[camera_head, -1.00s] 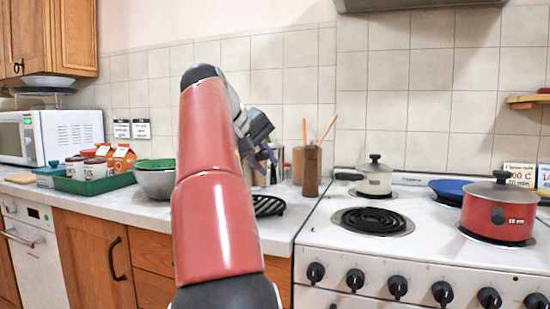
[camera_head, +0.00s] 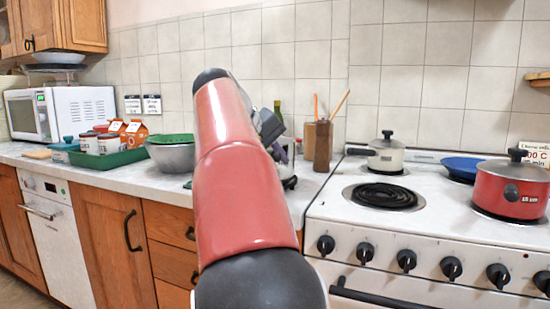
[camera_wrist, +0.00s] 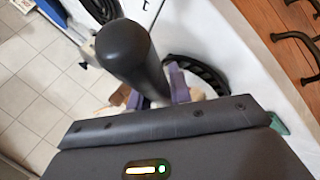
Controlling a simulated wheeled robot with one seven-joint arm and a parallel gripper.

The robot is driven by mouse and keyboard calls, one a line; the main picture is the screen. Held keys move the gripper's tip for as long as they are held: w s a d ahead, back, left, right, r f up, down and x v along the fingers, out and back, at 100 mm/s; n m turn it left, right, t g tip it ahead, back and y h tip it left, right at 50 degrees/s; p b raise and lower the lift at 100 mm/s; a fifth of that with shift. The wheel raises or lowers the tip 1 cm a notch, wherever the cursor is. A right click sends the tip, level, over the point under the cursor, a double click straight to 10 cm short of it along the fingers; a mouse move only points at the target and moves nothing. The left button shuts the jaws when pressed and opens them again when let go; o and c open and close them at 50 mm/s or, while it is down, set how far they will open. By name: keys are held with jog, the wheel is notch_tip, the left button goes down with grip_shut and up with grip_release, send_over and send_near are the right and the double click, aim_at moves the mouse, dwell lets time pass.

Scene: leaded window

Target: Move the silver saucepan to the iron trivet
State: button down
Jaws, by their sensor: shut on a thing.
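My gripper (camera_wrist: 157,92) has its purple fingers closed around a thick dark handle (camera_wrist: 130,48) in the wrist view. The handle points up toward the camera. I take it for the silver saucepan's, but the pan's body is hidden. In the head view my gripper (camera_head: 270,128) is mostly behind my red arm, above the counter. A black iron trivet (camera_wrist: 208,74) lies on the white counter just beyond the fingers in the wrist view. In the head view only a dark edge of it (camera_head: 290,183) shows beside my arm.
A steel bowl (camera_head: 172,158) and a green tray (camera_head: 105,159) are on the counter at left.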

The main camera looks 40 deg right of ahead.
jog(key=shift+f+b, duration=0.45)
jog(key=shift+f, duration=0.15)
dwell(0.7)
jog(key=c, duration=1.2)
grip_release()
jog(key=p+v, duration=0.1)
jog(key=v, duration=0.6)
jog(key=shift+a+r, duration=0.25)
jog(key=shift+a, duration=0.05)
